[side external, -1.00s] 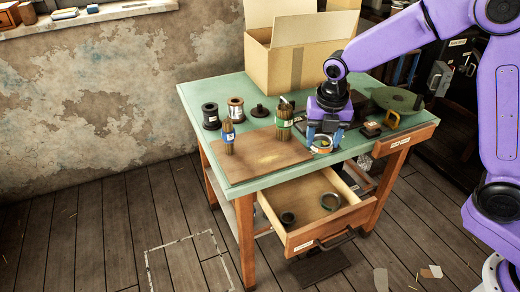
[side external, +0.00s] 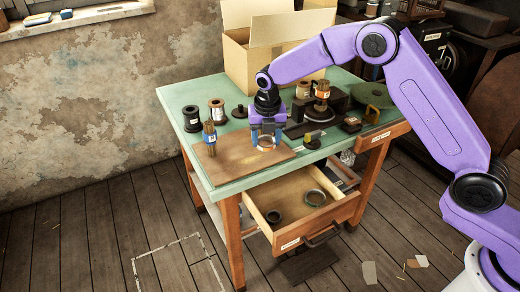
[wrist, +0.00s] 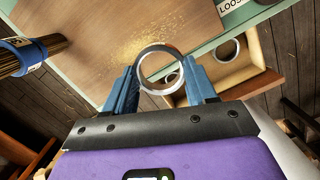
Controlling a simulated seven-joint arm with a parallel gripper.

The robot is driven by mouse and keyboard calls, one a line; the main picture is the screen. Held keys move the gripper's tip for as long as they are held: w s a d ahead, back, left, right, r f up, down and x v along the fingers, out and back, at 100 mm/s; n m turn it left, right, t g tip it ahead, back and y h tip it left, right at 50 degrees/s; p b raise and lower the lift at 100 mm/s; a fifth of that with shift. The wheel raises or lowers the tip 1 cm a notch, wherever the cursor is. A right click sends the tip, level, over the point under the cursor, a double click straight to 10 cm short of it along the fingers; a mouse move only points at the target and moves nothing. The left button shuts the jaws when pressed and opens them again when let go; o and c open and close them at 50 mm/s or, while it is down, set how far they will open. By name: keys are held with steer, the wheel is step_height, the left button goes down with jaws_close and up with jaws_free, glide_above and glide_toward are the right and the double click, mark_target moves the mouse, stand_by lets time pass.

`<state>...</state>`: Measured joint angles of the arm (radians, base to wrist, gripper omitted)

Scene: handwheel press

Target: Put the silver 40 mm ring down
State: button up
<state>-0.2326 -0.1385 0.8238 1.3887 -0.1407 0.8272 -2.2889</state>
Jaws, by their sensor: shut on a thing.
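The silver ring (side external: 266,148) is between the blue fingers of my gripper (side external: 266,138), over the brown board (side external: 233,162) on the green workbench. In the wrist view the ring (wrist: 159,92) sits between the fingertips of my gripper (wrist: 160,75), with its open hole facing the camera. My gripper is shut on it. The board (wrist: 120,30) fills the upper part of the wrist view and carries yellowish dust. I cannot tell whether the ring touches the board or hangs just above it.
A brush-like bundle (side external: 210,139) stands on the board to the left. An open drawer (side external: 290,238) below the bench's front holds a small dark ring (side external: 273,216) and a larger ring (side external: 316,197). Spools (side external: 192,117) and a cardboard box (side external: 255,53) stand behind. The board's front part is clear.

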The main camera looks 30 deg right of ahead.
mark_target(260, 157)
steer(key=shift+w+a+f, duration=0.2)
steer(key=shift+w+f, duration=0.35)
steer(key=shift+f, duration=0.15)
steer(key=shift+w+a+f, duration=0.15)
steer(key=shift+w+f, duration=0.35)
steer(key=shift+f, duration=1.7)
steer(key=shift+f, duration=0.1)
steer(key=o, duration=1)
steer(key=shift+f, duration=0.1)
steer(key=shift+o, duration=0.2)
step_height(260, 157, up, 12)
steer(key=s, duration=0.1)
steer(key=shift+s+a, duration=0.25)
steer(key=shift+a, duration=0.1)
steer(key=shift+s+r, duration=0.1)
steer(key=shift+r, duration=0.1)
